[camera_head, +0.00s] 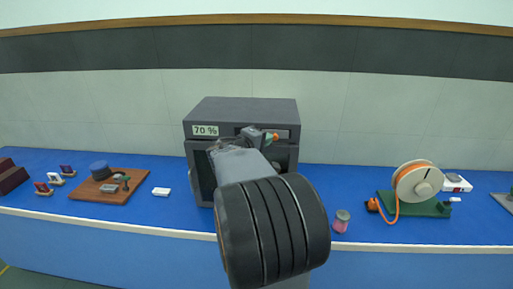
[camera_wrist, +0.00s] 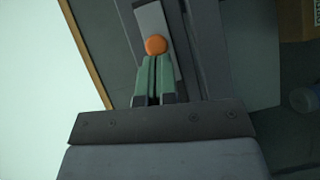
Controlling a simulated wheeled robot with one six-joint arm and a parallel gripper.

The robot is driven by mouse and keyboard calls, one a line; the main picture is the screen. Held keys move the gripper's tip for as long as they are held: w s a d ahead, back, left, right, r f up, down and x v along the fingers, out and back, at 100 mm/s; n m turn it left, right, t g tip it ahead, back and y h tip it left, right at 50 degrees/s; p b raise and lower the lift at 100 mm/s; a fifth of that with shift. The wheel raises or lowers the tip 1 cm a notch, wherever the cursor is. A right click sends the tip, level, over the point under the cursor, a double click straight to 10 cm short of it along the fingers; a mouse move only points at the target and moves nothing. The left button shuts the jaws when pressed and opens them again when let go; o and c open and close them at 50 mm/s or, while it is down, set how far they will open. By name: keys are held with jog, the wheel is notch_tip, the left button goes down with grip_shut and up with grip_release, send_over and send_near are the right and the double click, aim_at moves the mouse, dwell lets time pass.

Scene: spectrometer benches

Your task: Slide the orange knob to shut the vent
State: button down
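The orange knob (camera_wrist: 156,44) is a round ball on a pale slot plate (camera_wrist: 151,19) on the dark grey box in the wrist view. In the head view the knob (camera_head: 275,137) shows near the right end of the box's upper front strip. My gripper (camera_wrist: 156,58) has its green fingers close together, with a thin dark gap between them. Their tips meet the knob's near edge in the picture; the knob is not between them. Contact cannot be told for sure.
The dark grey box (camera_head: 240,105) has a display (camera_head: 205,131) reading 70 %. On the blue bench (camera_head: 150,215) stand a wooden board (camera_head: 100,192) with tools, a small pink jar (camera_head: 341,224) and an orange spool on a green base (camera_head: 430,208).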

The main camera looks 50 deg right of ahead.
jog(key=shift+s+d, duration=0.15)
jog(key=shift+s, duration=0.15)
jog(key=w+a+b, duration=0.1)
jog(key=a, duration=0.5)
jog(key=w+a+r+b, duration=0.1)
jog(key=a+b, duration=0.1)
jog(key=a, duration=0.5)
jog(key=shift+w+r, duration=0.3)
jog(key=shift+d, duration=0.1)
